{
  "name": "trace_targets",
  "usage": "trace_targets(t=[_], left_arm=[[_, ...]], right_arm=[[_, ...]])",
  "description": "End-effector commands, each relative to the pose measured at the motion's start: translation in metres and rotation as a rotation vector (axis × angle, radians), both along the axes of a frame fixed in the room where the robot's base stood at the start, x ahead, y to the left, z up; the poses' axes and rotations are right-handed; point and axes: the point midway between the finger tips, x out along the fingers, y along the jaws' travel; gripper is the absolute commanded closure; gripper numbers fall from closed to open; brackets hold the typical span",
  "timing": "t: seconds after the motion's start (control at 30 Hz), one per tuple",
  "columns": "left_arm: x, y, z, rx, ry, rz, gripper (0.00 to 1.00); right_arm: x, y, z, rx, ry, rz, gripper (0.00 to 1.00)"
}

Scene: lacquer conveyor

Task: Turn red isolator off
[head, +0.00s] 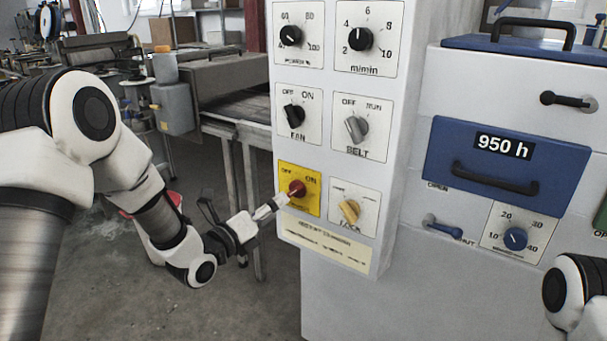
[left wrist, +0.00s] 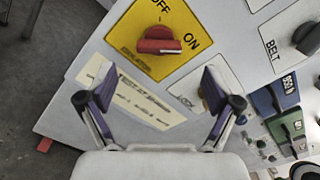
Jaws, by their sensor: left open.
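The red isolator knob (head: 297,188) sits on a yellow plate (head: 286,204) marked OFF and ON, low on the left of the control panel. In the left wrist view the red knob (left wrist: 158,42) has its bar lying across the picture, with its right end towards ON. My left gripper (head: 272,206) is just in front of the knob, to its lower left in the head view. In the left wrist view its fingers (left wrist: 155,90) are spread wide, empty, and below the knob; contact is not visible. My right gripper is out of view.
A label strip (head: 326,245) lies below. A blue drawer (head: 480,165) is at right.

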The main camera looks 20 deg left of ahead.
Motion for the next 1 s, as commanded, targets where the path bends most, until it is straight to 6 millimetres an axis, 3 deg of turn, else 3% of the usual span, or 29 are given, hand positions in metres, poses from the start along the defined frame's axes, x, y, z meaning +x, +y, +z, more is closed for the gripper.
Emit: trace_targets(t=[0.03, 0.17, 0.5, 0.77, 0.8, 0.97, 1.0], left_arm=[[0.001, 0.000, 0.008, 0.000, -0.006, 0.000, 0.10], [0.014, -0.005, 0.005, 0.004, -0.007, -0.001, 0.10], [0.069, -0.025, 0.005, 0.001, -0.005, 0.000, 0.10], [0.074, -0.027, 0.004, -0.001, -0.003, 0.001, 0.10], [0.073, -0.027, 0.004, -0.001, -0.003, 0.001, 0.14], [0.073, -0.027, 0.004, -0.001, -0.003, 0.001, 0.70], [0.073, -0.027, 0.004, -0.001, -0.003, 0.001, 0.71]], right_arm=[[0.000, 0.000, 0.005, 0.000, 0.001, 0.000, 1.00], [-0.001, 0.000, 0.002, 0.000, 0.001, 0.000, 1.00], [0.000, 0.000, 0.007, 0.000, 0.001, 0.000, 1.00], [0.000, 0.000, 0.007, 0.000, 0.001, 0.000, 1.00], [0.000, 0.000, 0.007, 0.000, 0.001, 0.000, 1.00], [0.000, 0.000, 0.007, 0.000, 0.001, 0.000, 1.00], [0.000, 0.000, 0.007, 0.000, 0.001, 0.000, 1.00]])
